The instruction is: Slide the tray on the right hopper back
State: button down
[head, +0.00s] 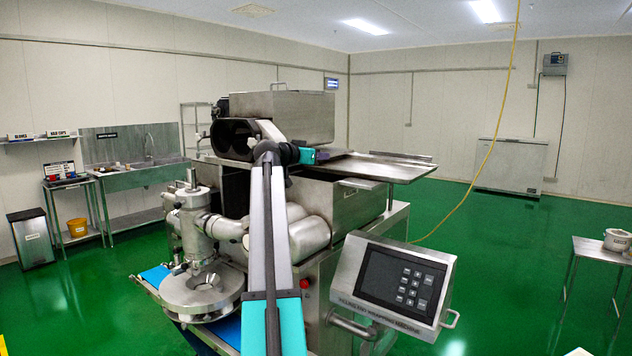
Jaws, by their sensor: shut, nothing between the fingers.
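The tray (395,169) is a flat, shallow metal sheet with a raised edge. It lies over the right hopper (335,203), a steel box with a small handle on its side, and sticks out to the right past it. My gripper (325,155) is shut and empty at the tray's left end, beside the machine's upper steel housing (290,112). It is small in this view, and I cannot tell whether it touches the tray. My arm hides part of the machine's front.
The control panel (396,284) stands out at the machine's front right. A yellow cable (487,150) hangs from the ceiling to the right of the tray. A steel nozzle unit (200,250) is at the front left.

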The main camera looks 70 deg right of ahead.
notch_tip(320, 180, down, 7)
jog(key=b, duration=0.6)
jog(key=shift+w, duration=0.45)
jog(key=shift+d+r, duration=0.15)
jog(key=shift+d, duration=0.05)
jog(key=x, duration=0.3)
jog(key=p+x, duration=0.1)
jog(key=shift+s+d+r, duration=0.1)
jog(key=shift+d+r, duration=0.2)
jog(key=shift+d, duration=0.05)
jog(key=shift+d, duration=0.15)
dwell(1.3)
